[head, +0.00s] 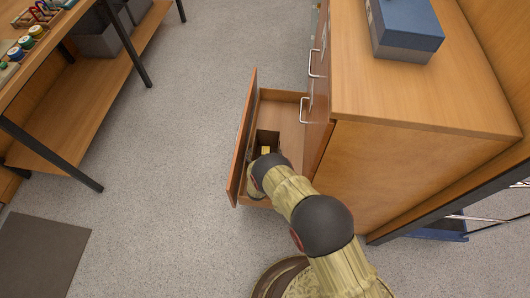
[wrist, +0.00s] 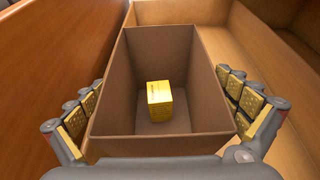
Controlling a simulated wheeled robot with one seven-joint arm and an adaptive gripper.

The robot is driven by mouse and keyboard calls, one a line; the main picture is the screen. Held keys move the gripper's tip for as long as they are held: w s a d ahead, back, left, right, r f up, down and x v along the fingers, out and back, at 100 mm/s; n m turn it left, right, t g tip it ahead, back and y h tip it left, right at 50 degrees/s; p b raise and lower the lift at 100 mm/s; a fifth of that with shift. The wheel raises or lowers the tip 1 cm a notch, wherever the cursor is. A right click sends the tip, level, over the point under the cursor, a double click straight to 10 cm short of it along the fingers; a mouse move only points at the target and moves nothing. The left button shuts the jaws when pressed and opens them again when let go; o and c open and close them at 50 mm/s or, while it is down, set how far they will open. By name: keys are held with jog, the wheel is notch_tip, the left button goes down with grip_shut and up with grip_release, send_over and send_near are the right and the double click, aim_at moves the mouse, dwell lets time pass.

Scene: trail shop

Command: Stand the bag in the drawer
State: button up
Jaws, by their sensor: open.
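The bag (wrist: 205,80) is a brown, open-topped, box-shaped bag. It stands upright inside the pulled-out drawer (head: 283,108), near its front panel. A small yellow box (wrist: 160,101) lies on the bag's floor. In the head view the bag (head: 267,138) shows only in part, behind my arm. My gripper (wrist: 160,86) is open, with one padded finger outside each side wall of the bag. I cannot tell whether the fingers touch the walls. In the head view the fingers are hidden by my arm.
The wooden cabinet (head: 420,165) carries a blue-grey box (head: 405,30) on top. Closed drawers with metal handles (head: 315,63) lie beyond the open one. A shelf table (head: 75,110) stands at left, a dark mat (head: 40,255) on the floor. The floor between is clear.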

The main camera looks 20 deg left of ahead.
jog(key=shift+r, duration=0.1)
jog(key=p+v, duration=0.4)
jog(key=v, duration=0.8)
jog(key=shift+r, duration=0.45)
